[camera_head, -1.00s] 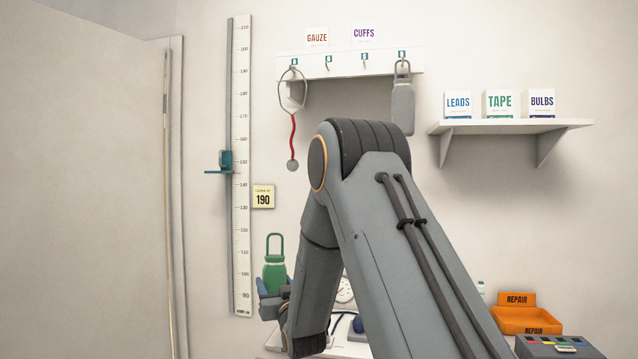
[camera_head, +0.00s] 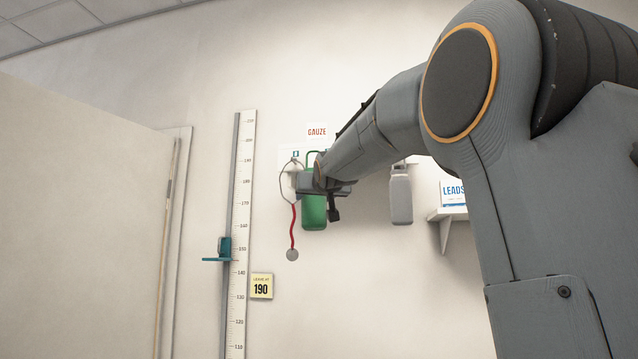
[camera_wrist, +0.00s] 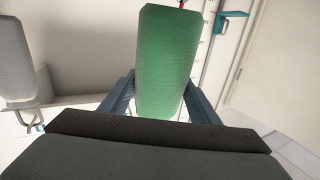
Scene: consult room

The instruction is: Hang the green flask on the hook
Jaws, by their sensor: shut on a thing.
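The green flask (camera_head: 314,214) is held upright in my gripper (camera_head: 322,186), high against the wall by the hook rail (camera_head: 287,155). Its wire loop shows just above the gripper, near the rail. I cannot tell whether the loop touches a hook, as my arm covers most of the rail and its hooks. In the wrist view the flask's green body (camera_wrist: 166,62) stands between the two blue fingers (camera_wrist: 160,98). A stethoscope with a red tube (camera_head: 293,226) hangs just left of the flask. A grey flask (camera_head: 401,196) hangs to the right.
A height ruler (camera_head: 239,240) with a teal slider (camera_head: 224,248) is on the wall at left. A yellow 190 card (camera_head: 261,286) is beside it. A shelf (camera_head: 449,214) with a LEADS box (camera_head: 453,192) is at right, partly hidden by my arm. The wall below the flask is clear.

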